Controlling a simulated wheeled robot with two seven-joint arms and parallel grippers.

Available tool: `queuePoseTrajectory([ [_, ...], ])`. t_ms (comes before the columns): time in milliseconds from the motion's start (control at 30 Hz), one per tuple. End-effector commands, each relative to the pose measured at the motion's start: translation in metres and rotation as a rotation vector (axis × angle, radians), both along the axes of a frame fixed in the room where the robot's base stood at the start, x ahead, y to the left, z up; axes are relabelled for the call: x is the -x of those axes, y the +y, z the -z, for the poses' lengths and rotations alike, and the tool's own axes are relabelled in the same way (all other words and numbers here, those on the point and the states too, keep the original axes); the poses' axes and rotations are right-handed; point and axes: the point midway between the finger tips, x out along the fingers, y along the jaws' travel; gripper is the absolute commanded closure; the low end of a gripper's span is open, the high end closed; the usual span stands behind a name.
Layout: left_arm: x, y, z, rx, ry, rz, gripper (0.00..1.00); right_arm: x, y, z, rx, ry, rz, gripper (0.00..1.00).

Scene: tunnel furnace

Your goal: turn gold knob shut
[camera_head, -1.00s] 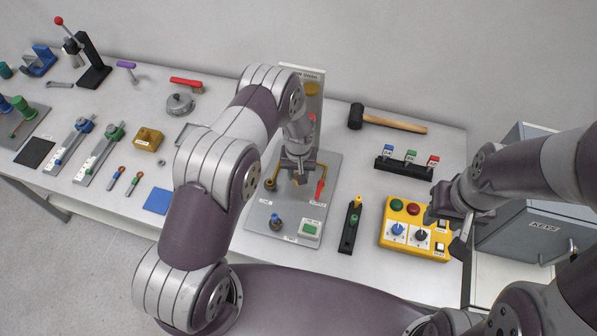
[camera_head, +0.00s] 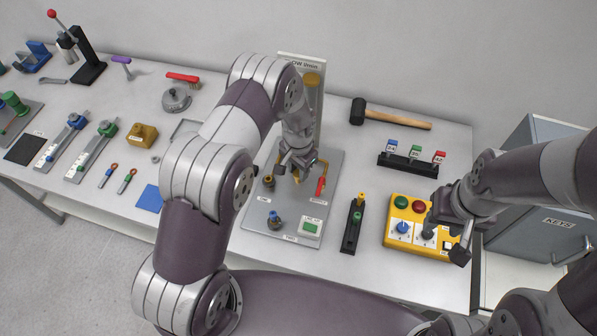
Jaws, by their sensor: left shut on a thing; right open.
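A grey panel (camera_head: 260,225) with an upright back plate (camera_head: 320,115) stands on the table. My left gripper (camera_head: 297,172) is over the panel's middle, fingers pointing down. It is shut on a small gold piece, which appears to be the gold knob (camera_head: 296,180); the fingers hide most of it. A red-handled lever (camera_head: 320,186) is just right of the fingers, and a dark fitting with a brass top (camera_head: 268,182) is to their left. My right gripper (camera_head: 446,238) is open at the right end of the yellow control box (camera_head: 392,238) and covers part of it.
A mallet (camera_head: 392,118) lies behind. My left arm hides table left of the panel.

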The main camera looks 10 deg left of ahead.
Motion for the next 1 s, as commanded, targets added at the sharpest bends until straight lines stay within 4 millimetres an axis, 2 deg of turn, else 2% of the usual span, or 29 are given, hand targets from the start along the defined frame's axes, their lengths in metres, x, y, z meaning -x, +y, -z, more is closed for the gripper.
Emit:
queuePoseTrajectory([
  [33,-0.002,0.0,0.002,0.001,-0.005,0.041,0.97,0.0,0.0,0.006,0.0,0.0,0.0,0.57],
  [300,-0.002,0.0,0.001,0.0,-0.006,0.297,0.97,0.0,0.0,0.021,0.0,0.0,0.0,0.57],
  [1000,-0.003,0.0,-0.001,-0.001,-0.007,0.962,0.97,0.0,0.0,0.048,0.0,0.0,0.0,0.57],
])
